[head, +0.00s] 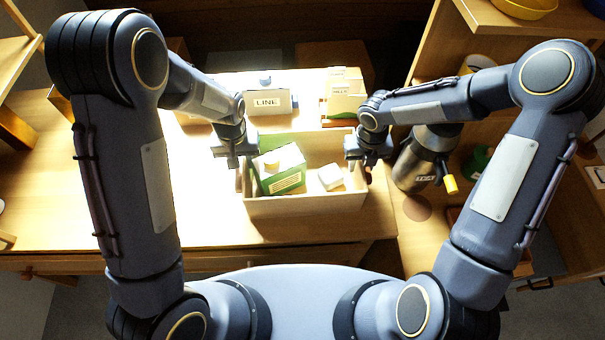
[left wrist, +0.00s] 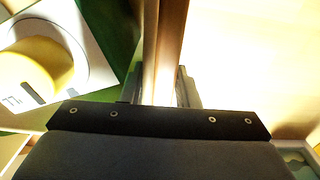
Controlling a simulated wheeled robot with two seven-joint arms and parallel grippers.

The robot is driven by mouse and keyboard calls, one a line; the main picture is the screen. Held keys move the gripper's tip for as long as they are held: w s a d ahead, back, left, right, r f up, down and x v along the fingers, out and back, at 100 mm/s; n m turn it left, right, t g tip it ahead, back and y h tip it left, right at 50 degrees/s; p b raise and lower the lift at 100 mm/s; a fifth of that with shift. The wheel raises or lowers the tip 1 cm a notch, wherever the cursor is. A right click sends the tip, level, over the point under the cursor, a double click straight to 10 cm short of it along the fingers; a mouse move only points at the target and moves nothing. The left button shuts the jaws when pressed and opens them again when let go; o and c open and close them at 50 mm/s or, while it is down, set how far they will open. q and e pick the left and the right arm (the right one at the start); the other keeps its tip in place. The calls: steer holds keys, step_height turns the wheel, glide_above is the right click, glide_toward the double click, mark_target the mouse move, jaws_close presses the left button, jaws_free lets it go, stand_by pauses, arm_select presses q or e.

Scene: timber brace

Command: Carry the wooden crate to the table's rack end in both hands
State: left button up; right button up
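The wooden crate (head: 305,207) is an open light box on the table in front of me. It holds a green and white carton (head: 281,172) and a small white block (head: 331,177). My left gripper (head: 242,177) is at the crate's left wall. In the left wrist view the wall (left wrist: 165,45) runs between its fingers (left wrist: 160,90), which sit close against both faces. The yellow carton cap (left wrist: 35,75) shows beside it. My right gripper (head: 360,173) is at the crate's right wall; its fingertips are small and partly hidden, so its grip is unclear.
A box marked LINE (head: 268,101) and a tray with cartons (head: 342,97) stand behind the crate. A dark metal flask (head: 413,165) stands to the right, near a shelf unit (head: 425,70). The table (head: 200,215) is clear to the left.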

arm_select(q)
steer(key=shift+c, duration=1.1)
arm_select(e)
steer(key=shift+c, duration=1.1)
arm_select(q)
jaws_close()
arm_select(e)
jaws_close()
arm_select(q)
steer(key=shift+r, duration=0.15)
arm_select(e)
steer(key=shift+r, duration=0.15)
